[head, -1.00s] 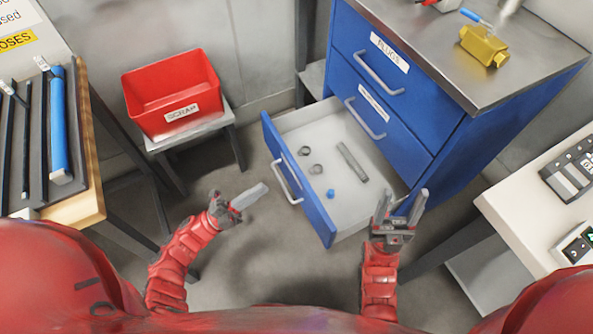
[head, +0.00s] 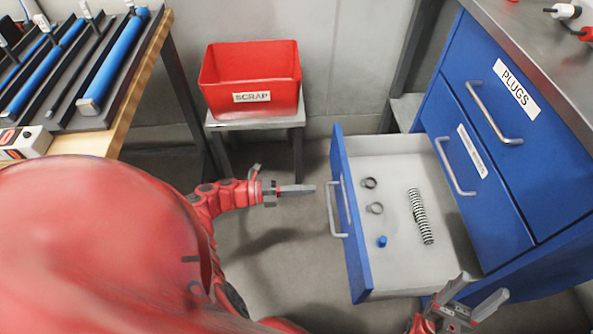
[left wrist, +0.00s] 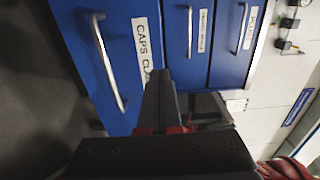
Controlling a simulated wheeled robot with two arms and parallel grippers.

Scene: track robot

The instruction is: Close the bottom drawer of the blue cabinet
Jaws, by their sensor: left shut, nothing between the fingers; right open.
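The blue cabinet (head: 470,110) stands at the right of the head view. Its bottom drawer (head: 352,240) is pulled out far, with its front and silver handle (head: 335,212) facing left. My left gripper (head: 314,188) is shut and empty, its fingers pointing right, just left of that handle and apparently apart from it. In the left wrist view the fingers (left wrist: 162,100) are before a blue front (left wrist: 85,50) labelled "CAPS CL…", partly hidden, with its handle (left wrist: 108,62). My right gripper (head: 484,288) is open and empty at the drawer's near right corner.
In the drawer lie two rings (head: 373,195), a blue cap (head: 382,241) and a striped coil (head: 420,215). The two upper drawers look shut. A red scrap bin (head: 250,80) stands on a stool behind. A workbench (head: 145,75) is at left.

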